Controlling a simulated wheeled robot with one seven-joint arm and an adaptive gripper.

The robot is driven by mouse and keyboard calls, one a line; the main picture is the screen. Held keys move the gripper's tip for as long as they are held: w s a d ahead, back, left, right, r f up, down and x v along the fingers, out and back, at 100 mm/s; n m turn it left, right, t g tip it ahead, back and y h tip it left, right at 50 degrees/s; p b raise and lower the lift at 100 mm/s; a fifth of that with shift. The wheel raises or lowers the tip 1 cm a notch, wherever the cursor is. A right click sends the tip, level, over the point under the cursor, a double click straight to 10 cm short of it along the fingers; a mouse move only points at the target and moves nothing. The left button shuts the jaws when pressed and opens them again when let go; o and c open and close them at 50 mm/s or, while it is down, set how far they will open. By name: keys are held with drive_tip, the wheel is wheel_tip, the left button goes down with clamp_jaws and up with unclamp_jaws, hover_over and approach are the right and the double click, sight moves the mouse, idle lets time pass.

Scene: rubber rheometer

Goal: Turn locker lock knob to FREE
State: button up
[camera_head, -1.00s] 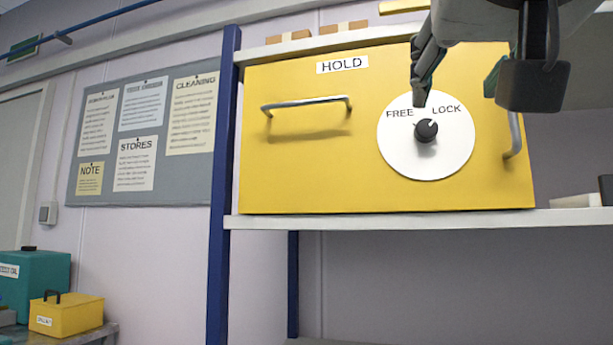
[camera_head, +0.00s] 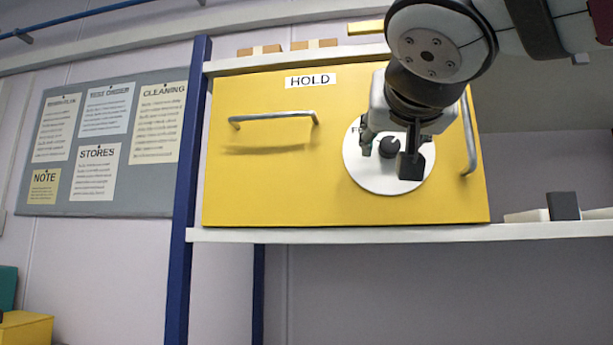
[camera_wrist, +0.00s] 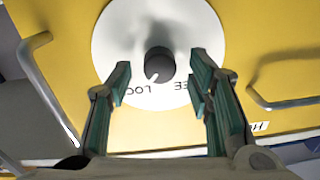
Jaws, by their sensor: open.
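The yellow locker (camera_head: 260,190) has a round white dial plate (camera_head: 373,176) with a black lock knob (camera_head: 389,147) at its centre. In the wrist view the knob (camera_wrist: 159,66) appears upside down, with LOCK at lower left and FREE partly hidden by the right finger. A light mark on the knob points to lower left, toward LOCK. My gripper (camera_head: 388,158) is open and empty in front of the dial. In the wrist view its fingers (camera_wrist: 160,84) stand either side of the knob's line, apart from it. In the head view my gripper hides most of the lettering.
A horizontal handle (camera_head: 272,116) is left of the dial and a vertical handle (camera_head: 469,135) right of it. A white shelf (camera_head: 330,235) carries the locker, with a blue post (camera_head: 186,200) at left. A dark block (camera_head: 563,206) sits on the shelf at right.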

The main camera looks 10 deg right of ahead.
drive_tip(key=shift+w, duration=0.15)
drive_tip(key=shift+c, duration=0.3)
clamp_jaws()
